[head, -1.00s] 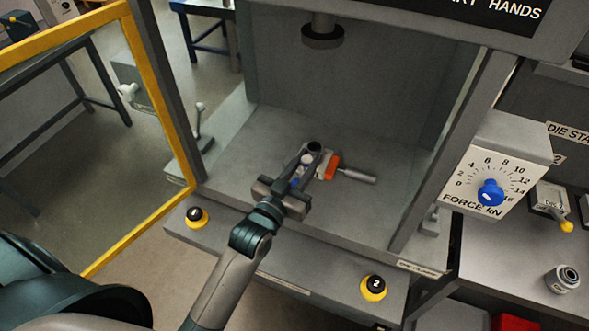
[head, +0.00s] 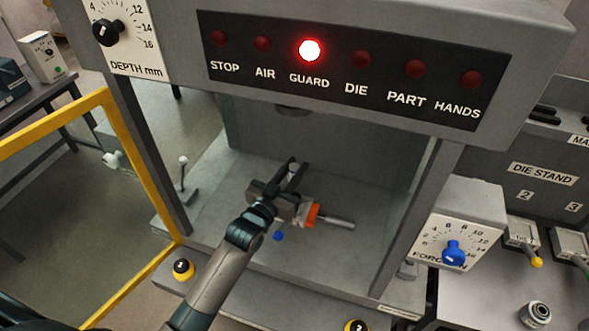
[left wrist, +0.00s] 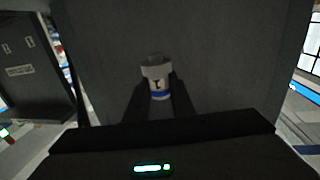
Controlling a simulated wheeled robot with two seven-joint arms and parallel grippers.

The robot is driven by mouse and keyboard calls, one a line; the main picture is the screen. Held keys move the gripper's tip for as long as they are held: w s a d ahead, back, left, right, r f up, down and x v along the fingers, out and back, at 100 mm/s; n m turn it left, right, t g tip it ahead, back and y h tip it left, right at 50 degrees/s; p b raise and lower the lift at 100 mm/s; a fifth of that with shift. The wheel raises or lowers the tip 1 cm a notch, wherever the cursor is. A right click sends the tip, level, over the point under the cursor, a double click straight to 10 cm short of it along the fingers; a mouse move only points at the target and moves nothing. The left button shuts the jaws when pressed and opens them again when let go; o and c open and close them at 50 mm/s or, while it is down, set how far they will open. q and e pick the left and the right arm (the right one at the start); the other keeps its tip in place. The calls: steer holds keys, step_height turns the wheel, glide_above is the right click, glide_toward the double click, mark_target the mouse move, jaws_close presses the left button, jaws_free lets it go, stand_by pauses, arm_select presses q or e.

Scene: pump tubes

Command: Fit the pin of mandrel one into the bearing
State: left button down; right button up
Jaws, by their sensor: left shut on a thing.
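My left gripper (head: 294,172) is inside the press bay, above and behind a clamp fixture, in the head view. It is shut on a small light-grey cylinder (left wrist: 157,78) with a blue band and a dark mark like a 1, which I take as mandrel one. The cylinder sits between the fingers in the left wrist view; in the head view the gripper mostly hides it. The fixture has an orange block (head: 313,214), a grey handle (head: 337,222) and a blue knob (head: 278,236). I cannot make out the bearing or the pin. My right gripper is not in view.
The press ram (head: 293,112) hangs at the back of the bay, below a panel with the GUARD lamp (head: 309,50) lit red. Posts flank the bay; a yellow guard frame (head: 119,130) stands at left. A ringed metal part (head: 537,313) sits at right.

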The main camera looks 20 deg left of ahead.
arm_select(q)
steer(key=shift+r, duration=0.1)
steer(key=shift+f+b, duration=1.8)
steer(key=shift+f, duration=1.15)
steer(key=shift+p, duration=0.5)
steer(key=shift+f+b, duration=0.7)
steer(key=shift+f, duration=0.35)
stand_by(0.5)
steer(key=c, duration=1.4)
jaws_free()
steer(key=shift+c, duration=0.2)
steer(key=shift+s+f, duration=0.1)
steer(key=shift+s, duration=0.05)
